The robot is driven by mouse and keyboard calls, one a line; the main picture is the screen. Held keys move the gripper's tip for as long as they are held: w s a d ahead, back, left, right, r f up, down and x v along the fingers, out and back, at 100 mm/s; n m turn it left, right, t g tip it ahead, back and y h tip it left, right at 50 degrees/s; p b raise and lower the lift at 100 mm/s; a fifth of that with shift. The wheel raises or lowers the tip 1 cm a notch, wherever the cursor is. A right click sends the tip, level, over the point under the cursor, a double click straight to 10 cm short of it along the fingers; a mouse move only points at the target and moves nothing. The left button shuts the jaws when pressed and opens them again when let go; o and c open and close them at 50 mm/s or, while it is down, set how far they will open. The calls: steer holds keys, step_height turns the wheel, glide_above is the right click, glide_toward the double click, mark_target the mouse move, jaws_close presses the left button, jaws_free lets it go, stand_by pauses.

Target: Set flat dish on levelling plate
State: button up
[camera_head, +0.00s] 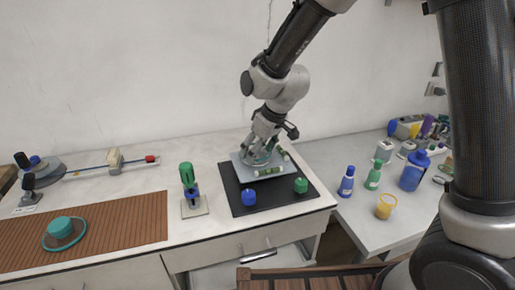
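The levelling plate (240,171) is a light grey square on a black base (274,191). Green vials (269,172) lie along its front and right edges. A blue knob (249,197) and a green knob (301,185) stand at the base's front. My gripper (260,153) points down, low over the plate's middle. A small round teal-grey shape (257,159), perhaps the flat dish, shows at the fingertips, mostly hidden by them. I cannot tell whether the fingers grip it or whether it touches the plate.
A teal lidded round thing (60,228) sits on a brown slatted mat (130,222) at left. A green-topped stand (187,178) is left of the black base. A balance-like rail (112,160) lies behind. Bottles (346,182) and a yellow beaker (385,206) stand on the right-hand table.

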steer(key=shift+f, duration=0.2)
steer(key=o, duration=1.1)
steer(key=shift+r, duration=0.2)
steer(key=shift+v, duration=3.8)
steer(key=shift+d, duration=0.1)
steer(key=shift+s, duration=0.15)
